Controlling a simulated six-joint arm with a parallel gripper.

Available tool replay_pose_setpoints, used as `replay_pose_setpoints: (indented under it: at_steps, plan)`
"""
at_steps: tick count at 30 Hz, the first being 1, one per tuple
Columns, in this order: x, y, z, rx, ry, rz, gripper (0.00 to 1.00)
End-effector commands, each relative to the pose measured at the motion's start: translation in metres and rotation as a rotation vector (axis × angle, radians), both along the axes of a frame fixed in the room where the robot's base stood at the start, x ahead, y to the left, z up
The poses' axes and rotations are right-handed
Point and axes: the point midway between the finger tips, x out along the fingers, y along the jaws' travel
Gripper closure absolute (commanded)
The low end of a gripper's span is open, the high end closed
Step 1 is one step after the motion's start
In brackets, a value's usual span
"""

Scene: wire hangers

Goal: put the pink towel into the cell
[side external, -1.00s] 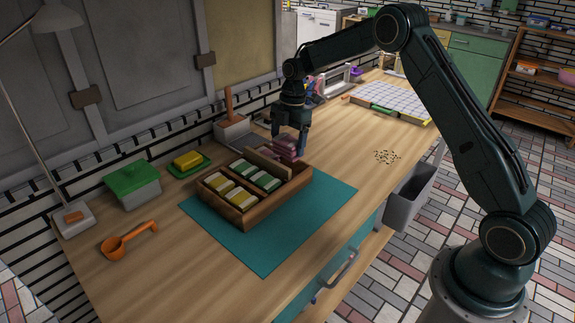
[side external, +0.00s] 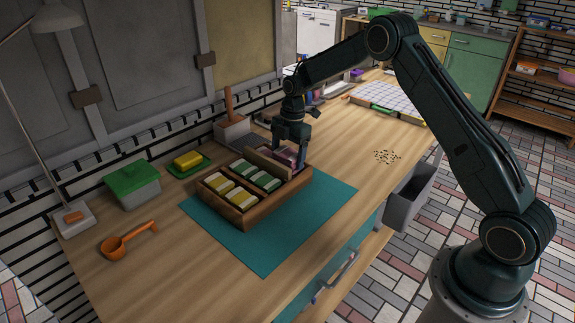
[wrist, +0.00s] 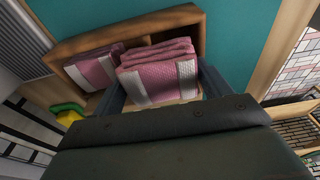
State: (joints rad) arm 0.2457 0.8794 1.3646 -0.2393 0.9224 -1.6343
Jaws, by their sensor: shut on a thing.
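My gripper (side external: 290,146) points down over the far right end of a wooden divided box (side external: 240,218). It is shut on a folded pink towel with a white stripe (wrist: 158,80), which sits between its two fingers in the wrist view. The held towel is low, at the end row of the box; I cannot tell whether it touches the bottom. Another pink and white towel (wrist: 93,68) lies in the box beside it. The box also holds green and white towels (side external: 255,175) and yellow and white towels (side external: 229,189). My fingers partly hide the end cell.
The box stands on a teal mat (side external: 280,238) on a wooden table. A tall wooden divider (side external: 268,163) rises beside the end row. A green-lidded container (side external: 133,180), a yellow block on a green dish (side external: 188,160) and an orange ladle (side external: 125,240) stand left.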

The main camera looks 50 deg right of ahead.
Motion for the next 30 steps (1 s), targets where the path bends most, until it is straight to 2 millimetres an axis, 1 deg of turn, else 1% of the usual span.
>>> replay_pose_setpoints:
  at_steps: [11,12,15,25,30]
  plan:
    - [0.0002,0.0000,-0.0056,0.000,-0.001,0.000,0.45]
    - [0.0001,0.0000,-0.0057,0.000,-0.001,0.000,0.19]
    - [0.0001,0.0000,-0.0057,0.000,-0.001,0.000,0.02]
    - [0.0002,0.0000,-0.0047,0.000,-0.001,0.000,0.02]
    - [0.0003,0.0000,0.0021,0.000,-0.001,0.000,0.02]
